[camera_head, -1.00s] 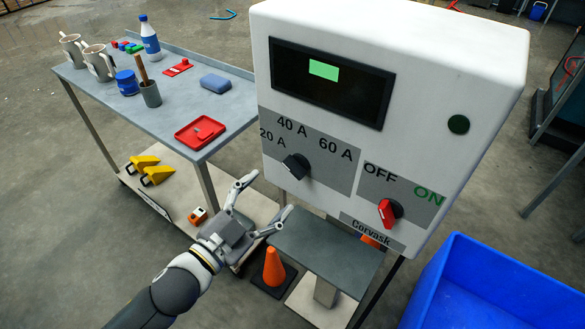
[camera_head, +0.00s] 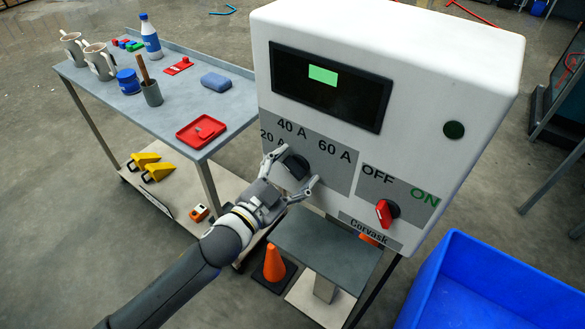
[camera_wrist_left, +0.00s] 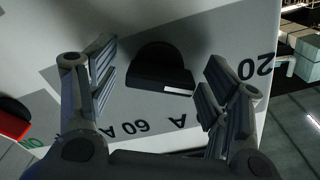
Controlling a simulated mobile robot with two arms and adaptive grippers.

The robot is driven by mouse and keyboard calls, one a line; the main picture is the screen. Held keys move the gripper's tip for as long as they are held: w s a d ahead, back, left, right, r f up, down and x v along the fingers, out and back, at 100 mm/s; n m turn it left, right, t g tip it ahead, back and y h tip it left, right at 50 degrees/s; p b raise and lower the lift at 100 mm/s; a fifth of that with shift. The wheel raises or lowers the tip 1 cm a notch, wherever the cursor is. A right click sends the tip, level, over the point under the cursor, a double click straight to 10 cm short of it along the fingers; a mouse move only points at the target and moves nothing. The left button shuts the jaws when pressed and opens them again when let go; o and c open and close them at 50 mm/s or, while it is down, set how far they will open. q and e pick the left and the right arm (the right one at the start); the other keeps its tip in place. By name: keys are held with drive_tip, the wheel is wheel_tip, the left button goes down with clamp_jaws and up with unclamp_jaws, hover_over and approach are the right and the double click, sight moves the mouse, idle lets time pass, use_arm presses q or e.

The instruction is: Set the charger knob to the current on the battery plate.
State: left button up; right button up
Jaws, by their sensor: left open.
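The black charger knob (camera_head: 297,164) sits on the front of the white charger box (camera_head: 400,36), below the labels 20 A, 40 A and 60 A. My left gripper (camera_head: 293,169) is open at the knob, one finger on each side. In the left wrist view the knob (camera_wrist_left: 160,66) lies between the spread fingers (camera_wrist_left: 158,85), with gaps on both sides. A white mark shows on the knob's lower right edge there. The labels appear upside down, and a finger partly hides them. No battery plate can be made out. My right gripper is not in view.
A red OFF/ON switch (camera_head: 385,212) sits to the right of the knob. A dark display (camera_head: 330,88) with a green patch is above. A grey shelf (camera_head: 325,250), an orange cone (camera_head: 274,264) and a blue bin (camera_head: 480,290) are below. A cart (camera_head: 185,105) stands left.

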use_arm(q)
drive_tip(key=c, duration=1)
drive_tip(key=m+p, duration=0.1)
drive_tip(key=m, duration=0.2)
drive_tip(key=shift+m, duration=0.4)
drive_tip(key=m+p, duration=0.1)
drive_tip(key=m, duration=0.3)
drive_tip(key=shift+m+p, duration=0.3)
drive_tip(key=m+p, duration=0.1)
drive_tip(key=m, duration=0.8)
drive_tip(key=shift+d+p, duration=0.1)
drive_tip(key=shift+p, duration=0.25)
drive_tip(key=shift+s+m, duration=0.1)
drive_tip(key=shift+m, duration=0.2)
